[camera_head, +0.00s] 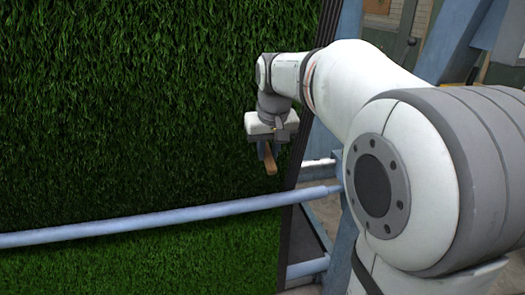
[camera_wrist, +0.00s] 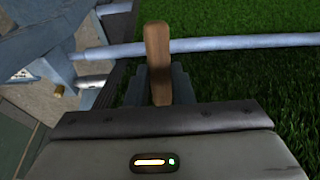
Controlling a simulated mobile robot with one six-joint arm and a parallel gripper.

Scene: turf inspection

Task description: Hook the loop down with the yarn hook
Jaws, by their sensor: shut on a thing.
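The yarn hook shows only as its wooden handle (camera_head: 270,160), held in my gripper (camera_head: 265,150). The handle also stands upright in the middle of the wrist view (camera_wrist: 158,55), between the fingers of my gripper (camera_wrist: 160,85). My gripper is shut on it. The metal end of the hook cannot be made out in either view. My gripper points down, close in front of the turf (camera_head: 120,110) near its right edge. No single loop can be told apart in the green pile.
A pale blue bar (camera_head: 160,222) runs across the turf below my gripper. Blue frame posts (camera_head: 345,220) stand just right of the turf's dark edge. In the wrist view, the bar (camera_wrist: 240,43) passes behind the handle. Open turf lies to the left.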

